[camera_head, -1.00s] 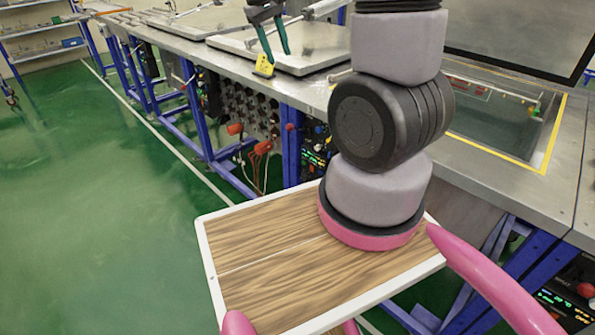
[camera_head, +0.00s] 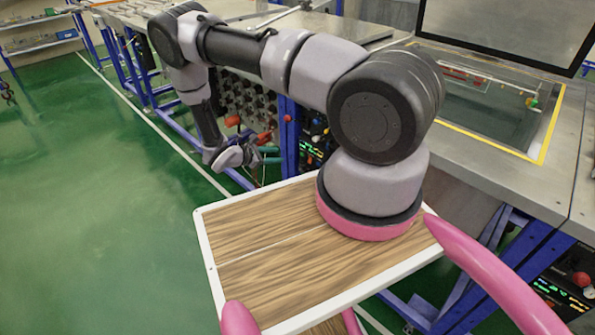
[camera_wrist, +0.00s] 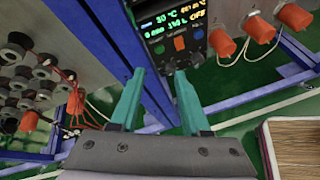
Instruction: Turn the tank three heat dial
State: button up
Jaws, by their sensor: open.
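A black control panel (camera_wrist: 172,25) with a lit green and orange display is at the top middle of the wrist view. Its readout includes 30 °C and OFF. No tank number is readable, and I cannot pick out the heat dial for certain. My gripper (camera_wrist: 160,74) has two teal fingers, open and empty, pointing toward the panel's lower part. In the head view my gripper (camera_head: 272,156) hangs low in front of the bench, left of a lit panel (camera_head: 315,140).
Orange connectors (camera_wrist: 259,26) with cables stand right of the panel. A blue post (camera_wrist: 130,50) is close on the left, with round grey fittings (camera_wrist: 18,75) and red wires beyond. Another lit panel (camera_head: 570,290) is at the lower right. The green floor (camera_head: 110,220) is clear.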

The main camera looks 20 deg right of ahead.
aim_at(300, 169)
notch_tip(300, 169, down, 8)
jog(key=s+d+n+t, duration=0.1)
jog(key=s+n+t, duration=0.1)
jog(key=n, duration=0.1)
jog(key=shift+n, duration=0.3)
jog(key=x, duration=1)
jog(key=shift+d+f, duration=0.2)
jog(key=shift+d, duration=0.15)
grip_shut()
